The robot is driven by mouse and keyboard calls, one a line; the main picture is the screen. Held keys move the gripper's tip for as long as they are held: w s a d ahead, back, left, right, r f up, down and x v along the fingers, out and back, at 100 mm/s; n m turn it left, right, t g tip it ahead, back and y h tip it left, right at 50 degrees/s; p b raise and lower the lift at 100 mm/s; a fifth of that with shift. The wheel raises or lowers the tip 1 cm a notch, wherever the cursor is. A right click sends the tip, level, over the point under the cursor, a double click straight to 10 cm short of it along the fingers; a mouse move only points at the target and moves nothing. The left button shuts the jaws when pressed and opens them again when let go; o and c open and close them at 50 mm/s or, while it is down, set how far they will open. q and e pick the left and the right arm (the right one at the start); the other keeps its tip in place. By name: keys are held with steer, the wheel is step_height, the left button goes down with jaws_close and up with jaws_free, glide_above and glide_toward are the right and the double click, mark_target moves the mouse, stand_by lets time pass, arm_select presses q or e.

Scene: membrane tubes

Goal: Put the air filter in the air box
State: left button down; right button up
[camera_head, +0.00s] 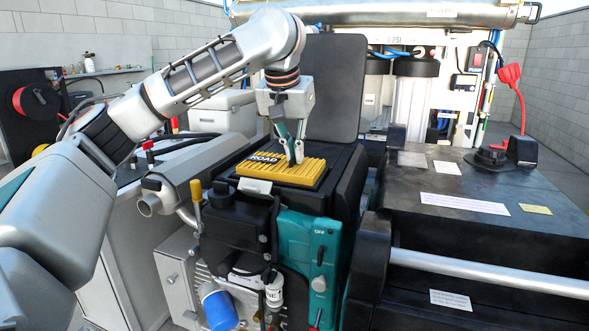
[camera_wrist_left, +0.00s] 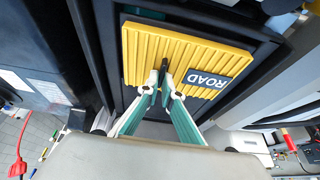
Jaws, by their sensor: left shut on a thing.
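The air filter (camera_head: 275,171) is a yellow ribbed panel with a dark "ROAD" label. It lies roughly flat at the opening of the black air box (camera_head: 338,172). My left gripper (camera_head: 295,160) points down and is shut on the filter near its middle. In the left wrist view, the fingertips (camera_wrist_left: 163,82) pinch a small dark tab on the filter (camera_wrist_left: 147,50). The dark recess of the box (camera_wrist_left: 237,38) shows around the filter, which looks slightly turned to it. I cannot tell whether the filter rests on the bottom. My right gripper is not in view.
The air box lid (camera_head: 338,85) stands open behind the box. A teal unit (camera_head: 308,250) and a blue-capped part (camera_head: 218,306) are in front below. A black bench top (camera_head: 480,195) lies to the right, with a red cable (camera_head: 517,90) behind it.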

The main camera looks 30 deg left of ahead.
mark_target(294, 166)
arm_select(q)
steer(key=shift+f, duration=2.05)
steer(key=shift+f, duration=0.1)
steer(key=c, duration=2.2)
jaws_free()
steer(key=shift+c, duration=0.2)
steer(key=v, duration=1.2)
steer(key=shift+s, duration=0.1)
